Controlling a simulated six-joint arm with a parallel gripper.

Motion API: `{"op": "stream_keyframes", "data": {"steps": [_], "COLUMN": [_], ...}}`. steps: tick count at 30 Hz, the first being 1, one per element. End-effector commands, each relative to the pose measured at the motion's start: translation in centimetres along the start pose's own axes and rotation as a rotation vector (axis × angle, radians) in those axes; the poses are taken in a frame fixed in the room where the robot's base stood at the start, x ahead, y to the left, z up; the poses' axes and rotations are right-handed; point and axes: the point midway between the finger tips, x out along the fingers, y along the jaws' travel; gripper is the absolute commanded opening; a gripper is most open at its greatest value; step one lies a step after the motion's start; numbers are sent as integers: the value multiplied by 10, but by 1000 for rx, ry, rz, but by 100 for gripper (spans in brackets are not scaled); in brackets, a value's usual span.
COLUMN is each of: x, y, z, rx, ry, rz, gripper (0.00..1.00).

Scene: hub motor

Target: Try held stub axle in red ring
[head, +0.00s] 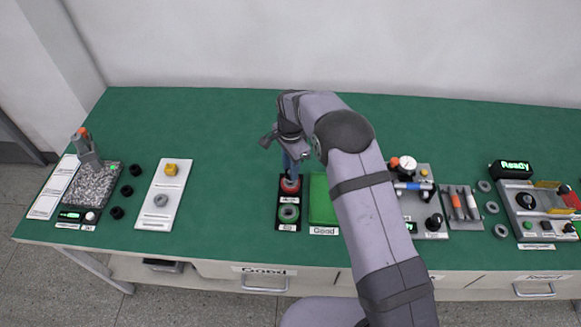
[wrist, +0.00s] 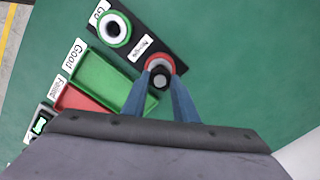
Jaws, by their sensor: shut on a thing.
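My gripper (wrist: 162,80) is shut on the stub axle (wrist: 160,81), a small dark piece with a grey top between the blue fingers. The red ring (wrist: 157,61) shows just beyond it on a black gauge plate (wrist: 172,45), and the axle overlaps its near side in the wrist view. I cannot tell whether the axle's end is inside the ring or above it. In the head view the fingers point down at the red ring (head: 290,184), and the axle is hidden or too small to make out. The green ring (head: 288,213), labelled GO, is on the same plate.
A green tray (head: 320,205) labelled Good lies right of the plate, partly behind my arm; a red tray (wrist: 75,98) adjoins it. A white plate (head: 162,205) with a grey ring stands left. A gauge station (head: 425,222) is on the right.

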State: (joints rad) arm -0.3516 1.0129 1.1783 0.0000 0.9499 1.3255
Motion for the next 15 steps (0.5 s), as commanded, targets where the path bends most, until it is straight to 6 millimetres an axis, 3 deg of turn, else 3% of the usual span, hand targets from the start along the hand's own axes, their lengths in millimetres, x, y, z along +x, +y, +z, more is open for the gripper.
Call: {"op": "stream_keyframes", "data": {"steps": [15], "x": [6], "y": [-1], "z": [0], "rx": [0], "ry": [0], "rz": [-2], "gripper": [0]}}
